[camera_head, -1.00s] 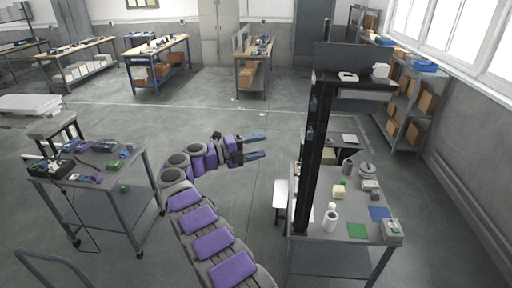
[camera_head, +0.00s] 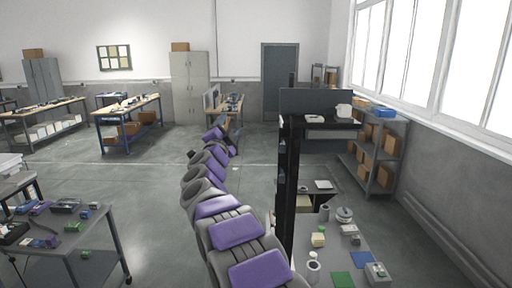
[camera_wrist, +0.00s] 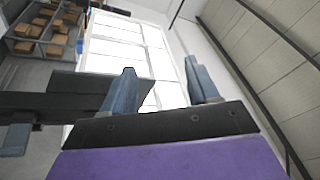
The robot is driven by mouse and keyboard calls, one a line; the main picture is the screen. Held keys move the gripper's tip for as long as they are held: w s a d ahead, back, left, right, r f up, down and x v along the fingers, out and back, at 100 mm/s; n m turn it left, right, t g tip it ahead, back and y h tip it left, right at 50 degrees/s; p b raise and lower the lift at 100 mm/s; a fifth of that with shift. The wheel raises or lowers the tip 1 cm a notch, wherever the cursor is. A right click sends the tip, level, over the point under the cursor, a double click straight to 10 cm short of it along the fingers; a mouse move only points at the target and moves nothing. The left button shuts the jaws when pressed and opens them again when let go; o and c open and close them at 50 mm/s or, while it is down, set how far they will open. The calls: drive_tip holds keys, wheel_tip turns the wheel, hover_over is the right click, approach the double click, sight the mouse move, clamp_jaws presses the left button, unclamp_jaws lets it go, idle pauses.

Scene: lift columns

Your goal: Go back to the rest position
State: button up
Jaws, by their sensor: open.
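My gripper (camera_head: 232,137) is at the far end of my purple and grey arm, in the middle of the head view, left of the dark lift column (camera_head: 287,190). In the wrist view, its two blue-grey fingers (camera_wrist: 163,82) stand well apart with nothing between them. The gripper is open and empty. Its fingers look small and partly unclear in the head view.
A grey workstation (camera_head: 335,240) with small items and a green and a blue mat stands at the right. A grey cart (camera_head: 95,225) with tools is at the left. Shelving with boxes (camera_head: 375,160) stands under the windows. Open floor (camera_head: 160,190) lies left of my arm.

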drive_tip(key=s+d+f+n+g+y+b, duration=0.4)
drive_tip(key=s+f+n+g, duration=0.25)
drive_tip(key=s+f, duration=0.6)
drive_tip(key=s+d+f+n+g+y+b, duration=0.3)
drive_tip(key=s+d+f+n+g+y, duration=0.25)
drive_tip(key=s+f, duration=0.7)
drive_tip(key=s+d+f+g+h+b, duration=0.1)
drive_tip(key=s+d+f+g, duration=0.2)
drive_tip(key=s, duration=1)
drive_tip(key=s+d+f+n+g+h+b, duration=0.1)
drive_tip(key=s+d+f+g, duration=0.3)
drive_tip(key=s+f, duration=0.5)
drive_tip(key=s+d+f+n+g+h+b, duration=0.1)
drive_tip(key=s+d+f+g+h+b, duration=0.2)
drive_tip(key=s, duration=1.3)
drive_tip(key=d+f, duration=0.3)
drive_tip(key=shift+s+d+g, duration=0.35)
drive_tip(key=shift+s+g, duration=0.05)
drive_tip(key=shift+f+h, duration=0.1)
drive_tip(key=shift+h, duration=0.15)
